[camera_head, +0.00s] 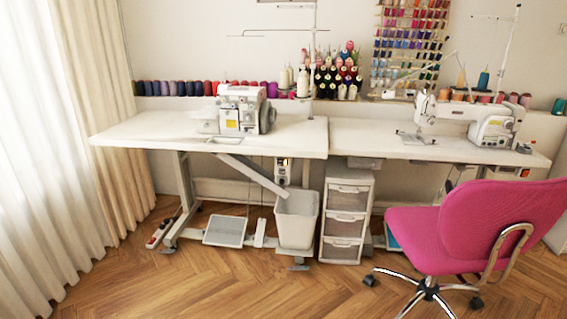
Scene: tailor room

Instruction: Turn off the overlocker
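The overlocker (242,108) is a white machine on the left white table (140,131), set towards its back edge and right of the middle. Under this table hangs a small pale box with a dark part (283,171), above a light grey bin (297,222); it may be a switch box, but it is too small to tell its buttons or state. I cannot tell whether the overlocker is on. My gripper is not in view.
A pink swivel chair (440,225) stands at the right before the second sewing table (350,142). A drawer unit (346,212) stands beside the bin. A foot pedal (226,231) and a power strip (160,231) lie under the left table. The wooden floor (210,285) in front is clear.

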